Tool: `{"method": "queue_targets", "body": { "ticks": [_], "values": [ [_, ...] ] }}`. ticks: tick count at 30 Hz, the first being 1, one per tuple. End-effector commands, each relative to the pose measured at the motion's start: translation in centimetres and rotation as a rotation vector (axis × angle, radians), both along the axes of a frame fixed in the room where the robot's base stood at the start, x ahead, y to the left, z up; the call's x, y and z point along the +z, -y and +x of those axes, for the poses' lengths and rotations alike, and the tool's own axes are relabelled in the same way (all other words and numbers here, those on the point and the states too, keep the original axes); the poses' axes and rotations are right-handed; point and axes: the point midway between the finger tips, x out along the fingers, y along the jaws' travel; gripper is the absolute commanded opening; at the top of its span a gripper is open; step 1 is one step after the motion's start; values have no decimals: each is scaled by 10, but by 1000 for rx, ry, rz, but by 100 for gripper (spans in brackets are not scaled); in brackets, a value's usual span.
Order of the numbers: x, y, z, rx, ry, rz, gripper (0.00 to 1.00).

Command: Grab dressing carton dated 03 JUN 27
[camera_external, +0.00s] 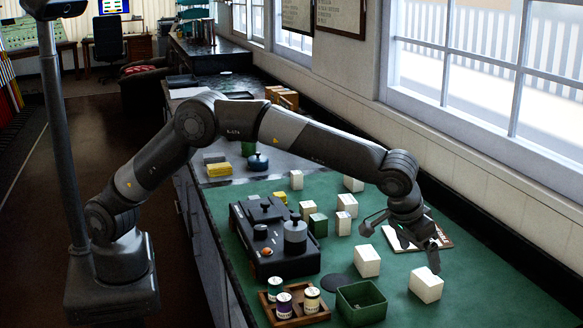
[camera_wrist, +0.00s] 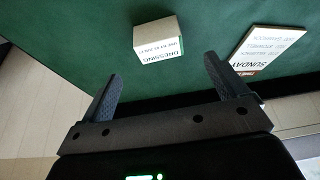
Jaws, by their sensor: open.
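My gripper (camera_external: 402,248) is open and empty above the right side of the green work surface (camera_external: 420,312). In the wrist view its fingers (camera_wrist: 162,70) are spread apart. A white carton (camera_wrist: 160,42) printed DRESSING lies beyond the fingertips, roughly between them, and is not touched. A second line is printed under that word, but its date is too small to read. In the external view several plain white cartons stand on the surface, among them one near the front right (camera_external: 426,286) and one near the middle (camera_external: 367,260). I cannot read their labels there.
A card headed SUNDAY (camera_wrist: 267,50) lies near the window wall, also visible beside my gripper (camera_external: 438,236). A black machine (camera_external: 270,248), a wooden tray of small jars (camera_external: 305,318) and an open green bin (camera_external: 362,303) stand to the left and front.

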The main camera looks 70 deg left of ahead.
Motion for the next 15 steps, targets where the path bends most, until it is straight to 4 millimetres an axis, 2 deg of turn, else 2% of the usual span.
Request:
{"method": "queue_targets", "body": {
  "ticks": [4,11,15],
  "values": [
    [-24,-1,10,1,-2,2,91],
    [-41,-2,18,1,-1,2,91],
    [-58,-2,28,1,-1,2,91]
  ]
}}
